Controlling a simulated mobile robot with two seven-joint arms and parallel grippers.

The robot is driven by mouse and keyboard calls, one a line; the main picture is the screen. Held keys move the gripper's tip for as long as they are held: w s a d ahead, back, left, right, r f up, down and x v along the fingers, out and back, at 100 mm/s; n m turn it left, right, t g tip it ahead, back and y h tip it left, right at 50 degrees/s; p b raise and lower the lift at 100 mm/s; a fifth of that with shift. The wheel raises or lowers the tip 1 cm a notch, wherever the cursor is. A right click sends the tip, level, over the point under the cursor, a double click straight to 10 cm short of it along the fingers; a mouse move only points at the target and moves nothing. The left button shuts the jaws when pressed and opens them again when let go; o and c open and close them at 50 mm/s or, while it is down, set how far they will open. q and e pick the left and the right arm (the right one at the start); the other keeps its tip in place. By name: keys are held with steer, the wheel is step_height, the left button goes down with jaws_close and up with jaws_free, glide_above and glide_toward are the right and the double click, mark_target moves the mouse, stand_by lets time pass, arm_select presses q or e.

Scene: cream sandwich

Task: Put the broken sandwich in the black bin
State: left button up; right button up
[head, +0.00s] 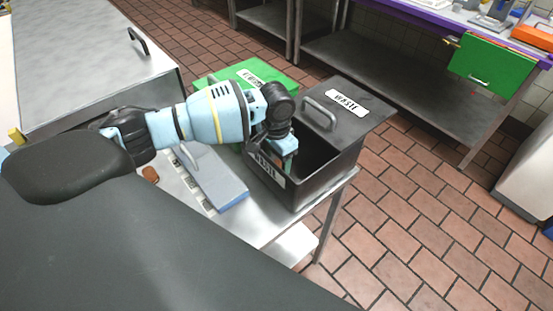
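The black bin (325,178) stands at the right end of a metal table, with a white label on its side. Its dark lid (372,115), with a handle and a label, is slid or tilted back, so the bin's top is partly open. My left gripper (288,150) points down at the bin's opening, at or just inside the near left rim. I cannot tell whether its fingers are open or shut, or whether they hold anything. I cannot make out the broken sandwich; the bin's floor is dark and partly hidden. My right gripper is not in view.
A green bin (245,75) stands behind my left arm. A blue-grey box or lid (218,187) lies left of the black bin. A small brown object (150,174) lies near my forearm. A steel shelf (400,75) stands behind; tiled floor is clear at right.

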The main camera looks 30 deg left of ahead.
arm_select(q)
step_height(320, 180, up, 12)
steer(key=p, duration=0.1)
steer(key=shift+f, duration=0.15)
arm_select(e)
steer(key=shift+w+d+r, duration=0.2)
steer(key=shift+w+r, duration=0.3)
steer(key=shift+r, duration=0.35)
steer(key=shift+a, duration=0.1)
